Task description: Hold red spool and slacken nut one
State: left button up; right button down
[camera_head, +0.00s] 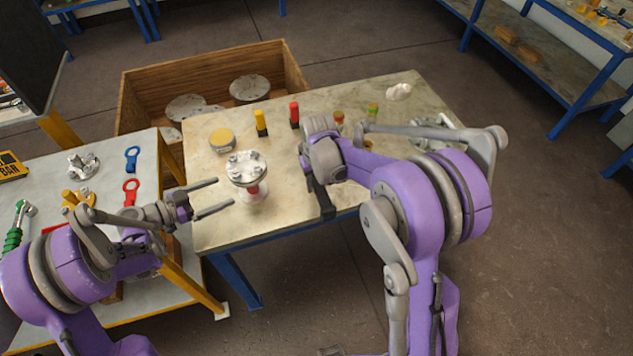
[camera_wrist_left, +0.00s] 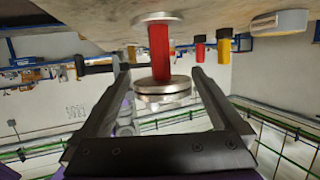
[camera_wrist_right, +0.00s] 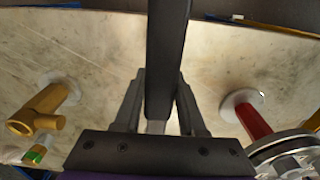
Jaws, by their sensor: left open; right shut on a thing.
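The red spool (camera_head: 253,189) stands upright on the pale table under a round bolted flange (camera_head: 246,167). Several nuts show on the flange; I cannot tell which is nut one. My left gripper (camera_head: 224,192) is open, its fingers pointing at the spool from the left. In the left wrist view the red spool (camera_wrist_left: 159,50) appears upside down between the finger lines, not gripped. My right gripper (camera_wrist_right: 160,100) is shut on a long black bar-like tool (camera_wrist_right: 167,45), also seen in the head view (camera_head: 327,204). The tool's working end is unclear. The spool shows right in the right wrist view (camera_wrist_right: 253,121).
A yellow-topped disc (camera_head: 221,139), a yellow block (camera_head: 261,123) and a red block (camera_head: 294,115) stand behind the flange. A wooden crate (camera_head: 130,95) is behind the table. A brass fitting (camera_wrist_right: 40,110) lies left in the right wrist view. A side table (camera_head: 105,160) holds ring tools.

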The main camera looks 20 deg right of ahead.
pick_arm(q)
jog(key=shift+b+x, duration=0.35)
jog(key=shift+x, duration=4.45)
jog(key=c, duration=1.6)
